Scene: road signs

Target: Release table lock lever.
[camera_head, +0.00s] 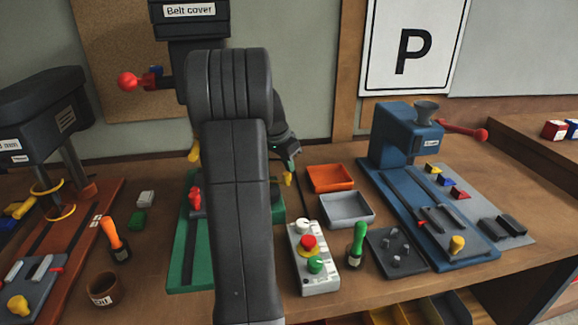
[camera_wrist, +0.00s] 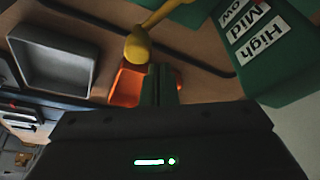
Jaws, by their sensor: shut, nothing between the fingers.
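A yellow lever with a rounded knob (camera_wrist: 137,47) shows in the wrist view, just beyond and left of my fingertips. I cannot tell whether they touch. It comes from a green machine part; no label names it as the table lock.
A green part marked High, Mid, Low (camera_wrist: 256,38) stands close on the right in the wrist view. An orange tray (camera_head: 330,178) and a grey tray (camera_head: 346,209) lie right of the gripper.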

